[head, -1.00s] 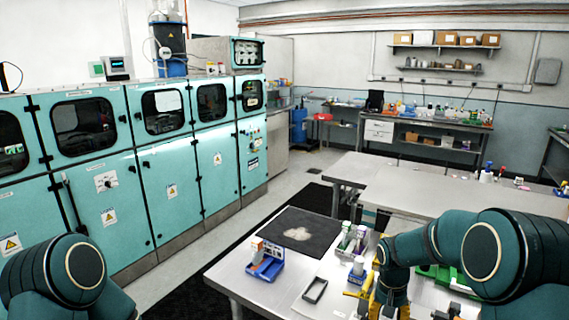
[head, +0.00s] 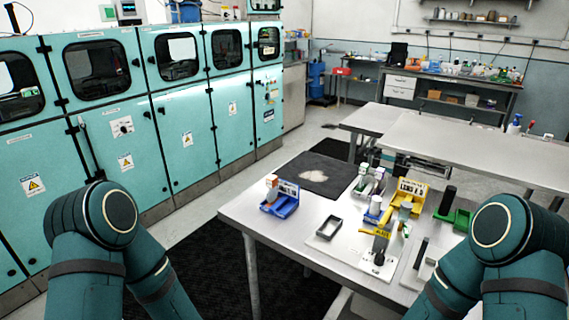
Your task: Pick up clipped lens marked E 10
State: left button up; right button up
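I cannot pick out a lens marked E 10; any such mark is too small to read. Small items stand on the metal table (head: 262,224).
A blue bin (head: 284,205) with an orange-and-white item stands at the table's left. A dark open tray (head: 329,227) lies near the middle. A black cylinder (head: 447,200) stands at the green holder. A dark mat (head: 322,174) lies behind. Another table (head: 480,150) is beyond.

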aim_at(271, 197)
jog(key=i+j+z, duration=0.1)
jog(key=z, duration=1)
jog(key=j+z, duration=0.8)
jog(key=k+j+z, duration=0.1)
jog(key=j, duration=0.25)
jog(key=k+j+z, duration=0.1)
jog(key=j, duration=0.2)
jog(key=k+j+z, duration=0.15)
jog(key=j, duration=0.15)
jog(key=i+j, duration=0.05)
